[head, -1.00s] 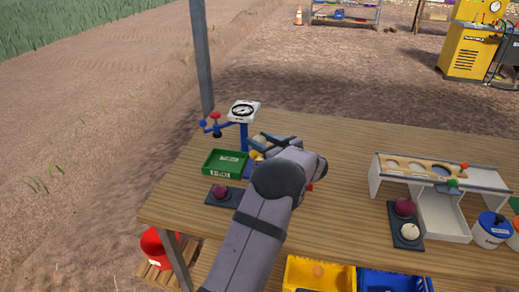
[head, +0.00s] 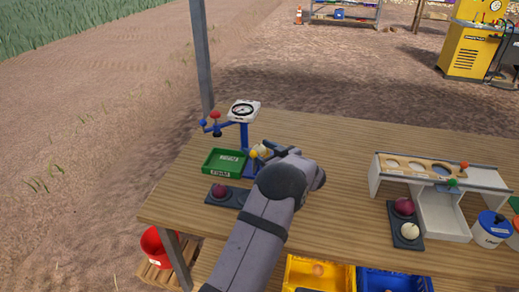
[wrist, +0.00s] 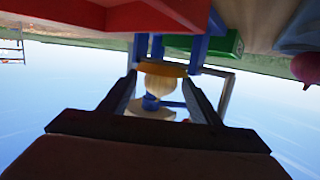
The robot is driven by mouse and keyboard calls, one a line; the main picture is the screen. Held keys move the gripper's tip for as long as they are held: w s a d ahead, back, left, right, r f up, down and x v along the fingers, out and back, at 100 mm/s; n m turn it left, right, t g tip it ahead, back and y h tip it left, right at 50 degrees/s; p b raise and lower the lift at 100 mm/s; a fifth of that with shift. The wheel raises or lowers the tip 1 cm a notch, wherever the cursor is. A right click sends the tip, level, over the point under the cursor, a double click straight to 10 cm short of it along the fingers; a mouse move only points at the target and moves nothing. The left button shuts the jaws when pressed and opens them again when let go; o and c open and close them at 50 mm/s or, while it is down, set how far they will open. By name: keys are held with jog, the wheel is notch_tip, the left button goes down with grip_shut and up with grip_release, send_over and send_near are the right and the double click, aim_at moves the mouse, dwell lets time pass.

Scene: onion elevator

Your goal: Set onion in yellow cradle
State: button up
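A pale onion (head: 264,151) is at the blue stand (head: 244,137), on the left of the table. In the wrist view, which is upside down, the onion (wrist: 160,83) is against the yellow cradle (wrist: 162,69), seated in it as far as I can see. The cradle (head: 255,152) shows as a small yellow patch in the head view. My gripper (wrist: 161,78) is open, its fingers on either side of the onion with gaps showing. The gripper (head: 272,148) also shows in the head view, just right of the onion; its near finger is partly hidden by my wrist.
A green tray (head: 222,174) lies left of the stand, with a white dial (head: 243,110) above. A dark holder with a red onion (head: 220,191) is in front. A white rack (head: 455,177) stands at the right. The table's middle is clear.

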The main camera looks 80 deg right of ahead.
aim_at(263, 149)
jog(key=shift+r, duration=0.25)
jog(key=shift+v, duration=2.75)
jog(key=shift+f, duration=0.1)
